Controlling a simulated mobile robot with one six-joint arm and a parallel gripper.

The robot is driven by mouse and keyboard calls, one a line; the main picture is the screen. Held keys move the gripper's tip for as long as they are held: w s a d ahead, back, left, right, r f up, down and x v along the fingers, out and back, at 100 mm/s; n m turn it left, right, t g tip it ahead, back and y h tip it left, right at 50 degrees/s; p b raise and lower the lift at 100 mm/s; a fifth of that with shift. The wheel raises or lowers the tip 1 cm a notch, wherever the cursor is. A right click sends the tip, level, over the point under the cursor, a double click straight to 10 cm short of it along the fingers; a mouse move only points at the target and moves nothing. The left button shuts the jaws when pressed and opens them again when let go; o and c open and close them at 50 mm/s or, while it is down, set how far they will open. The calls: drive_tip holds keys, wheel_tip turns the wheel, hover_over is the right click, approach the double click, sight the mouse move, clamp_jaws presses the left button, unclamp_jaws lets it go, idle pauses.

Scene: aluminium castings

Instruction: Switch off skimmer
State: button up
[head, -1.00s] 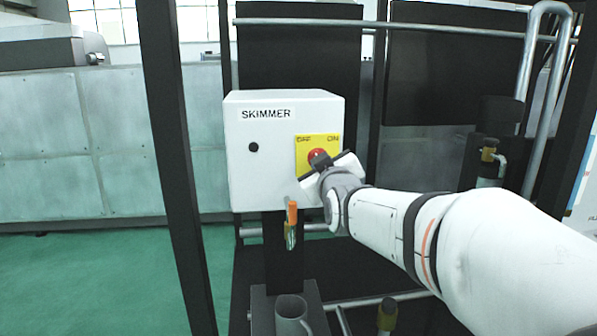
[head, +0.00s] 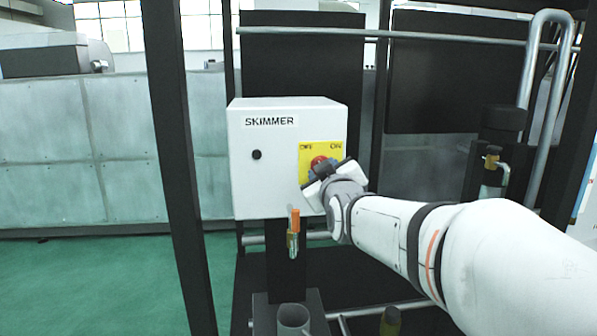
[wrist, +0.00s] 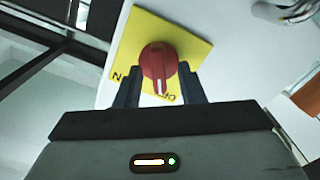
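The white skimmer box (head: 262,185), labelled SKIMMER, stands upright in the head view. Its yellow plate (head: 309,149) reads OFF at left and ON at right, with a red knob (head: 319,161) below, partly hidden by my gripper (head: 326,170). In the wrist view the red knob (wrist: 159,62) sits between the two fingers of my gripper (wrist: 160,72). The fingers are apart, one on each side; whether they touch the knob I cannot tell. The knob's white mark points down in that view. Lettering on the yellow plate (wrist: 147,30) is upside down, and the OFF text is partly hidden.
A black button (head: 256,155) is on the box's left side. An orange-topped fitting (head: 294,232) hangs below the box. A black post (head: 180,170) stands at left and a metal pipe (head: 530,80) at right. Green floor (head: 90,285) is clear at left.

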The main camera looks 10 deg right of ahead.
drive_tip(key=shift+s, duration=0.1)
drive_tip(key=s, duration=0.7)
drive_tip(key=shift+s, duration=0.35)
drive_tip(key=s+f+m+g+p, duration=0.3)
drive_tip(key=s+f+g+p, duration=0.2)
drive_tip(key=s, duration=0.5)
drive_tip(key=s+f+m+g+p, duration=0.3)
drive_tip(key=s+f+g+p, duration=0.3)
drive_tip(key=s+f+g, duration=0.3)
drive_tip(key=shift+s+d+f+g, duration=0.25)
drive_tip(key=shift+s+f+g, duration=0.1)
drive_tip(key=shift+s+g, duration=0.3)
drive_tip(key=shift+w, duration=0.1)
